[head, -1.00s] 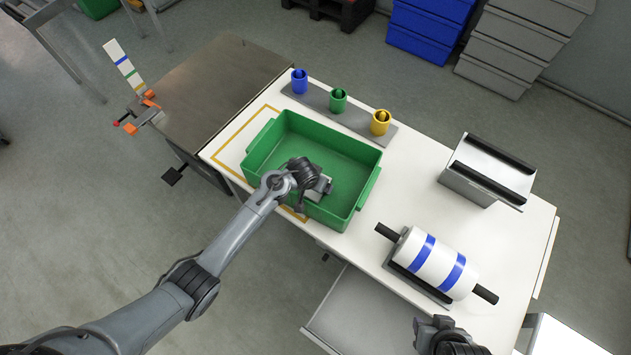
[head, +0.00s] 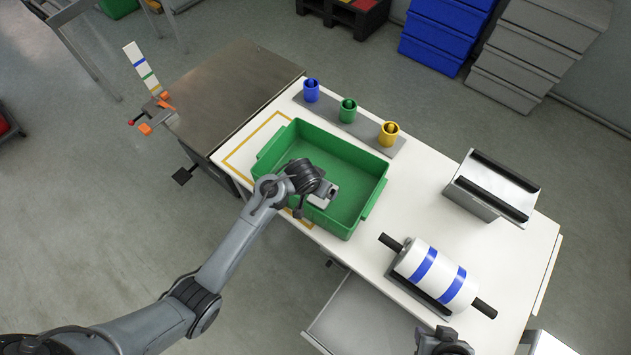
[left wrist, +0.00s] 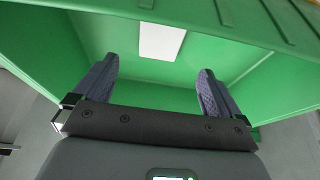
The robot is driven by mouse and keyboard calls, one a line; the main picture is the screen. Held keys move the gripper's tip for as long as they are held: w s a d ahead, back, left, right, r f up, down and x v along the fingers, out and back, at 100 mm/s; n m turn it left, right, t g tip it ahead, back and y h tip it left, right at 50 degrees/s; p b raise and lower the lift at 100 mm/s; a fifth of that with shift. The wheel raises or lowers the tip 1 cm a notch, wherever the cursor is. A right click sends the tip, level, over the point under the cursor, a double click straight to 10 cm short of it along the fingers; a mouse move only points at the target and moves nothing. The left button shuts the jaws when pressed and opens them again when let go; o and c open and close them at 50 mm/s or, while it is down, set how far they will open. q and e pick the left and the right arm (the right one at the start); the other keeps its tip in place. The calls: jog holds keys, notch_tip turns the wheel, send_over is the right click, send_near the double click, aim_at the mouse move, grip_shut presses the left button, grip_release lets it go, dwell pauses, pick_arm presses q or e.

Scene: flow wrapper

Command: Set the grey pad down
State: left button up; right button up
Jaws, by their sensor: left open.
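My left gripper (head: 325,196) is inside the green bin (head: 372,200), near its front side. In the left wrist view its two fingers (left wrist: 158,90) stand wide apart with nothing between them. A pale, flat rectangle, apparently the grey pad (left wrist: 161,41), lies in the green bin beyond the fingertips and apart from them. I cannot make out the pad for certain in the head view, where the left gripper and wrist cover part of the bin floor. Part of my right arm's end (head: 443,342) shows at the bottom edge; its fingers cannot be made out.
Blue (head: 311,90), green (head: 347,110) and yellow (head: 389,133) cups stand on a grey strip behind the bin. A white roll with blue bands (head: 436,275) lies in a cradle to the right. An empty metal cradle (head: 490,187) stands behind it.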

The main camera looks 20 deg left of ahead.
pick_arm(q)
jog(key=shift+p+v, duration=0.35)
jog(key=shift+v, duration=1.45)
